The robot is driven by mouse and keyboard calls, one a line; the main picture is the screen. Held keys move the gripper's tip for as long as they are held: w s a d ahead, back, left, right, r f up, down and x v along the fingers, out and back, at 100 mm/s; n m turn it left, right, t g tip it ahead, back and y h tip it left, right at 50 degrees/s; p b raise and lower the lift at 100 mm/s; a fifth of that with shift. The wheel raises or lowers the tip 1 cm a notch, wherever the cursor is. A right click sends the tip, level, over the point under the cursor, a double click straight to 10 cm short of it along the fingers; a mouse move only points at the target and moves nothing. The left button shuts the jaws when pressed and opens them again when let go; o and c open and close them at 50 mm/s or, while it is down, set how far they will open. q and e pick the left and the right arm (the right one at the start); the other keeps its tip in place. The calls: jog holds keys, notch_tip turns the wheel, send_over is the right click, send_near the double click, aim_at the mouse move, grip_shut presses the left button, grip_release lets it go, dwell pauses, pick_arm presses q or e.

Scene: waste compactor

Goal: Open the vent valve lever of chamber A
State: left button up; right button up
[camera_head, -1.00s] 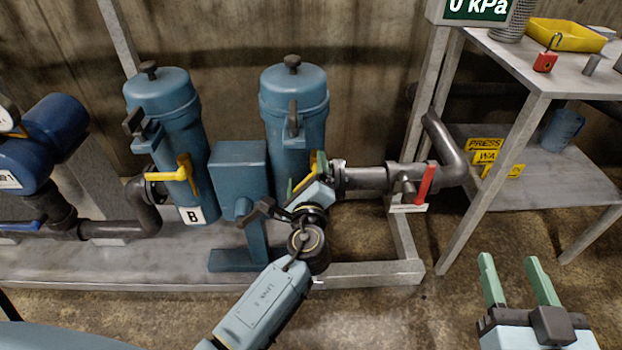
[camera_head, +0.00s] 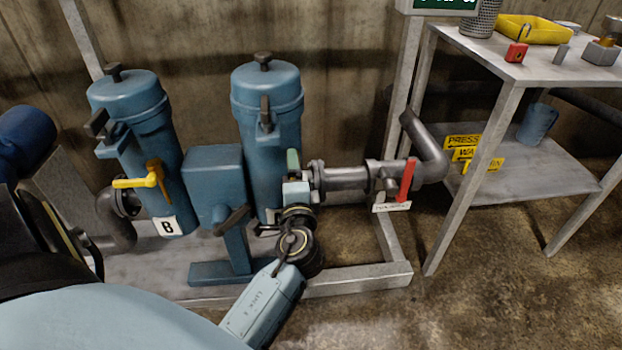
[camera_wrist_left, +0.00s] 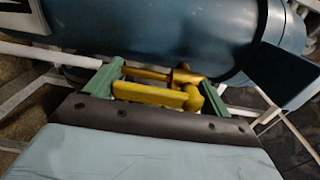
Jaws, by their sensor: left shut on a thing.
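Chamber A appears to be the right-hand blue canister (camera_head: 268,150), its label not visible. My left gripper (camera_head: 292,168) is at its lower right side, by the pipe. In the left wrist view, my left gripper (camera_wrist_left: 155,82) is shut on a yellow lever (camera_wrist_left: 150,95), which lies between its green fingers. A brass-coloured stem (camera_wrist_left: 180,75) is just beyond the lever, by the blue canister wall (camera_wrist_left: 150,30). In the head view my gripper and wrist hide this lever. A black handle (camera_head: 266,112) is on the canister's upper front. My right gripper is not in view.
Canister B (camera_head: 150,130) has its own yellow lever (camera_head: 150,178), pointing left. A blue box on a post (camera_head: 215,180) stands between the canisters. A red lever (camera_head: 406,180) stands on the pipe to the right. A metal table (camera_head: 490,60) is farther right; floor before it is clear.

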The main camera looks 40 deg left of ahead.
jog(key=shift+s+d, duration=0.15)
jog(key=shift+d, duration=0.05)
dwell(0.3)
pick_arm(q)
jog(key=o, duration=1.3)
jog(key=shift+s+d, duration=0.1)
jog(key=p+v, duration=0.1)
jog(key=v, duration=1.2)
jog(key=shift+p, duration=0.3)
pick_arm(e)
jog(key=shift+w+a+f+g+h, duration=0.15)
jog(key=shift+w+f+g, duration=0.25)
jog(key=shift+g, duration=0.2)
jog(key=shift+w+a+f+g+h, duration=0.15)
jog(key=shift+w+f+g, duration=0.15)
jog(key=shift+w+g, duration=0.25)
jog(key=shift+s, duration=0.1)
